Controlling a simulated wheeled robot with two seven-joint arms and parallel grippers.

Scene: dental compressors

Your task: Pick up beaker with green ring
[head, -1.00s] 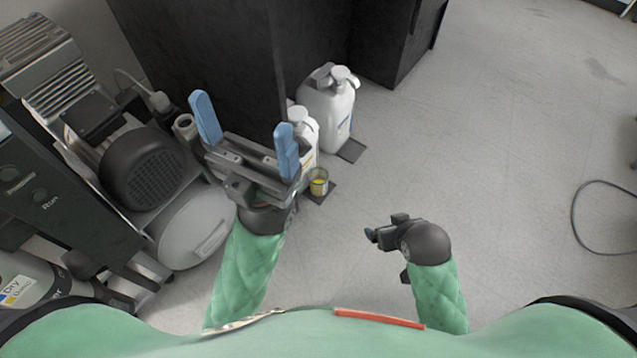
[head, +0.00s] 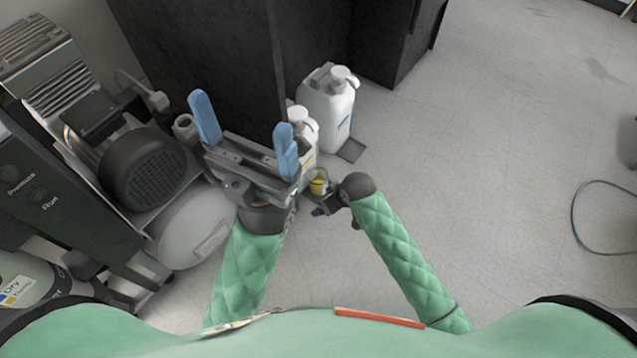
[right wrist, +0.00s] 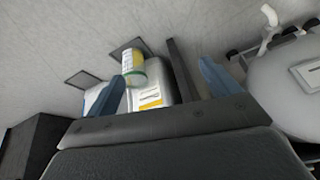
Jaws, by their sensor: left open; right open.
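The small clear beaker (head: 318,183) with yellow in it is on the floor in front of the white jugs. In the right wrist view the beaker (right wrist: 133,64) shows a green ring, nearer the left finger. My right gripper (head: 320,206) is beside the beaker in the head view, its fingers partly hidden. In the right wrist view my right gripper (right wrist: 162,84) has its blue fingers apart, and I see no grip on the beaker. My left gripper (head: 246,134) is open and empty, raised to the left of the beaker.
Two white jugs, a rear one (head: 327,110) and a front one (head: 302,135), stand by the black cabinet (head: 215,60). A compressor (head: 145,170) fills the left side. A dark cable (head: 580,220) lies at far right.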

